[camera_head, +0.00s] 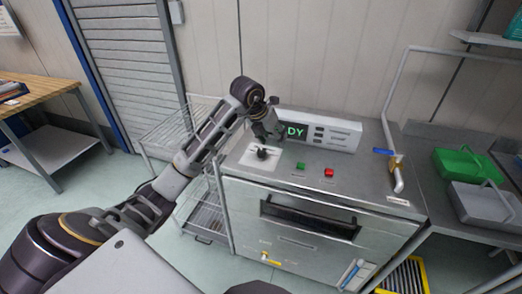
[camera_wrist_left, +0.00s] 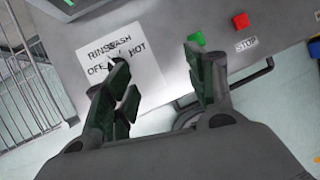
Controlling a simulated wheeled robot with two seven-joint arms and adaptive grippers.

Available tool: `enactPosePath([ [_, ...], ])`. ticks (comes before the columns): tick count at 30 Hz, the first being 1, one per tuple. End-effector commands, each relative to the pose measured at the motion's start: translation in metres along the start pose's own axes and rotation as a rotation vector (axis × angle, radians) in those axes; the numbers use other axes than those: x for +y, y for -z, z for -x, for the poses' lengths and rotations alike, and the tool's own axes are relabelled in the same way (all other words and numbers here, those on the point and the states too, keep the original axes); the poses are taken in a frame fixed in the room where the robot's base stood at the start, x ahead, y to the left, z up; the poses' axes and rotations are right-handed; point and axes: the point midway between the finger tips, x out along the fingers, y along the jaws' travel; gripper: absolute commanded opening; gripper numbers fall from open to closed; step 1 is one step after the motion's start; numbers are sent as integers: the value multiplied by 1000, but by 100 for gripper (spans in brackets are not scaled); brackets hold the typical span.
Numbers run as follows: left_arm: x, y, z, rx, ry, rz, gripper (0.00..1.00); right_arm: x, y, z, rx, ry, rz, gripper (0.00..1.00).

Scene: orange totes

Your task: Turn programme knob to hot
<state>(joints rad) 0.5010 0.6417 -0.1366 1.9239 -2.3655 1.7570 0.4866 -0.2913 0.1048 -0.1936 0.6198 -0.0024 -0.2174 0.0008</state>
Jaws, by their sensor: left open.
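The black programme knob (camera_head: 263,153) sits on a white plate (camera_head: 251,162) on the steel machine's top. In the left wrist view the plate (camera_wrist_left: 145,72) carries the words RINSE, WASH, OFF and HOT. There the knob is mostly hidden behind one dark finger, and I cannot tell which word it points to. My left gripper (camera_head: 266,138) is just above the knob, pointing down. The left wrist view shows its two fingers apart with a gap between them (camera_wrist_left: 157,64); the gap lies toward the plate's right side, beside HOT. My right gripper is not in view.
A green button (camera_head: 300,166) and a red button (camera_head: 328,172) sit right of the plate; STOP is printed below the red one. A display box (camera_head: 335,131) stands behind. A wire rack (camera_head: 165,135) stands left.

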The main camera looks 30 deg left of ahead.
Motion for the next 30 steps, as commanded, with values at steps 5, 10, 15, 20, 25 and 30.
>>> enactPosePath([
  [5,39,-3,19,34,-154,50,56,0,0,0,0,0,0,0],
  [10,55,-2,28,53,-219,78,56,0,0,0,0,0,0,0],
  [15,57,-2,28,54,-227,82,56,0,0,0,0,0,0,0],
  [20,56,-2,28,54,-226,81,56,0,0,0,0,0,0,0],
  [25,57,-2,26,55,-225,81,56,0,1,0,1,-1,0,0],
  [30,58,-2,16,55,-223,81,56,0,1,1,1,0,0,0],
])
